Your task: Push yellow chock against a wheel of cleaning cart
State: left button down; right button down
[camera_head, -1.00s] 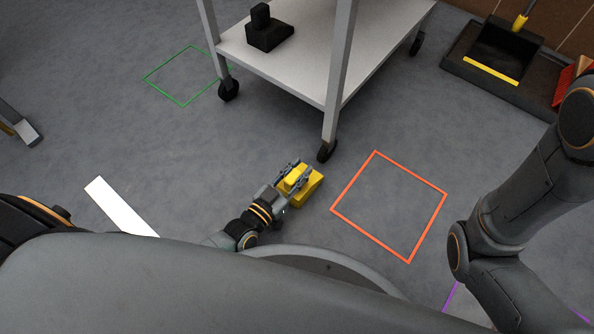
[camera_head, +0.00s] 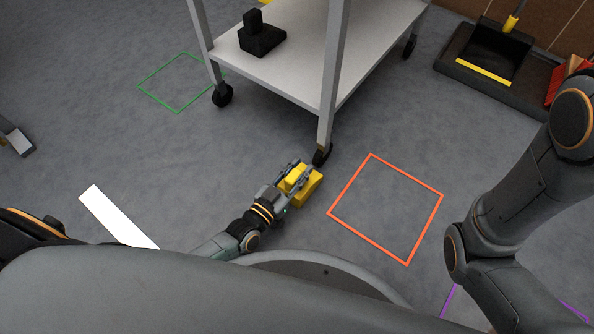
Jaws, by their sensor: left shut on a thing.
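The yellow chock (camera_head: 308,191) is on the grey floor just in front of the cleaning cart's (camera_head: 285,75) nearest wheel (camera_head: 322,154). A small gap seems to show between chock and wheel, but I cannot tell whether they touch. My left gripper (camera_head: 297,178) is shut on the chock, with its fingers over the yellow body and hiding part of it. Another black cart wheel (camera_head: 222,95) stands at the left, and one (camera_head: 409,46) at the back right. My right arm comes in at the right; its gripper is out of view.
A black block-like object (camera_head: 262,38) sits on the cart's shelf. An orange square (camera_head: 352,210) and a green square (camera_head: 150,97) are marked on the floor. A dustpan (camera_head: 495,50) in a dark tray (camera_head: 455,62) lies at the upper right.

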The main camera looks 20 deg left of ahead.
pick_arm(q)
jog(key=shift+x, duration=0.8)
jog(key=shift+w, duration=0.15)
dwell(0.5)
jog(key=c, duration=1)
grip_release()
jog(key=shift+d, duration=0.1)
jog(key=shift+o, duration=0.2)
jog(key=shift+f, duration=0.15)
